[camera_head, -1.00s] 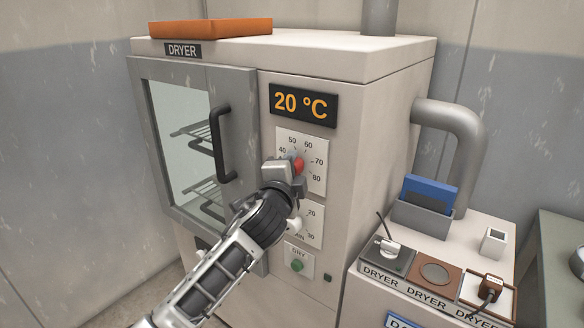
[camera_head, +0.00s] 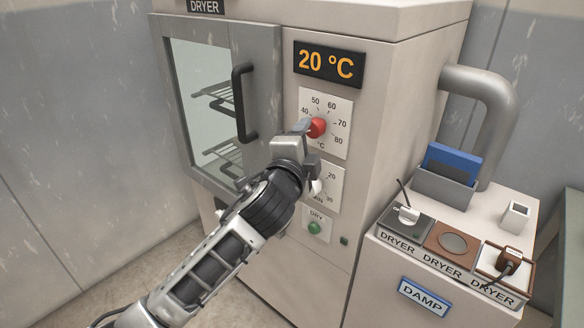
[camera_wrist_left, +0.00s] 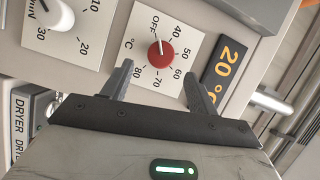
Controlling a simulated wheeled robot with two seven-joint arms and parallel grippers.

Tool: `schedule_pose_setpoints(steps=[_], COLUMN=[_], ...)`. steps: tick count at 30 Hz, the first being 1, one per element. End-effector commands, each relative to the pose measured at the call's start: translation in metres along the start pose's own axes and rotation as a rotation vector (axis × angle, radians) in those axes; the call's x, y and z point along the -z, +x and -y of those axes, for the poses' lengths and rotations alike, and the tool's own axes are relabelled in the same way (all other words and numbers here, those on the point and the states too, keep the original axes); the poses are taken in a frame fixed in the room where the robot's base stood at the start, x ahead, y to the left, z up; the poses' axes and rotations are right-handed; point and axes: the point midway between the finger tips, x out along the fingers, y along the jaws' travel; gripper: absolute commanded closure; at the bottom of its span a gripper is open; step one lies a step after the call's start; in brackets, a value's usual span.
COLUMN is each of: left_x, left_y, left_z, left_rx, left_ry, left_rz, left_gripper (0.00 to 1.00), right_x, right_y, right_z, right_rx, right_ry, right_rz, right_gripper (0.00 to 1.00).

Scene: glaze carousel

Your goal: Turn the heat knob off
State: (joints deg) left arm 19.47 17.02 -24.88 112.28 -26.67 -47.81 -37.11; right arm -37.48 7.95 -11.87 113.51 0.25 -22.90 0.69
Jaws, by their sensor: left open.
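The red heat knob (camera_head: 317,127) sits on a white dial plate marked 40 to 80 on the dryer front. In the left wrist view the knob (camera_wrist_left: 161,55) shows whole, and its pale mark points toward OFF. My left gripper (camera_head: 307,146) is just in front of the knob, slightly below and left of it in the head view. In the left wrist view its open fingers (camera_wrist_left: 158,72) stand on either side of the knob, apart from it, with nothing between them. The orange display (camera_head: 329,64) reads 20 °C. My right gripper is out of view.
A white timer knob (camera_wrist_left: 52,14) is below the heat dial, partly hidden by my gripper in the head view. A green DRY button (camera_head: 314,228) is lower. The door handle (camera_head: 243,102) stands out at left. A stand with labelled compartments (camera_head: 440,262) is at right.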

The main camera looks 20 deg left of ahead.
Motion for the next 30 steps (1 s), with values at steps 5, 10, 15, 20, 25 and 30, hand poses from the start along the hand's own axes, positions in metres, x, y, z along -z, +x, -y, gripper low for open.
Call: schedule_pose_setpoints(steps=[5, 10, 15, 20, 25, 30], left_x=[0.000, 0.000, 0.000, 0.000, 0.000, 0.000], left_y=[-0.045, -0.075, -0.090, -0.094, -0.093, -0.093], left_z=[-0.002, -0.002, -0.001, 0.000, 0.000, 0.000], left_rx=[-0.002, -0.001, -0.001, 0.000, 0.000, -0.001], left_ry=[0.000, -0.001, 0.000, 0.001, 0.000, 0.000], left_rz=[-0.002, -0.001, 0.000, 0.000, 0.000, 0.000], left_gripper=[0.41, 0.41, 0.41, 0.41, 0.41, 0.41], right_x=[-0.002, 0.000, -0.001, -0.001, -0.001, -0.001], right_y=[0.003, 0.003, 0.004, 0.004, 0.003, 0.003], right_z=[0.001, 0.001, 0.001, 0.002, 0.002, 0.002], right_rx=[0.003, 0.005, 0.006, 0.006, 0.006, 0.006], right_ry=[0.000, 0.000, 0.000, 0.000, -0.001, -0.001], right_rz=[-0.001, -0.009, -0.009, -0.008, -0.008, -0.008], right_gripper=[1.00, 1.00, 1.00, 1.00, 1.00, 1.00])
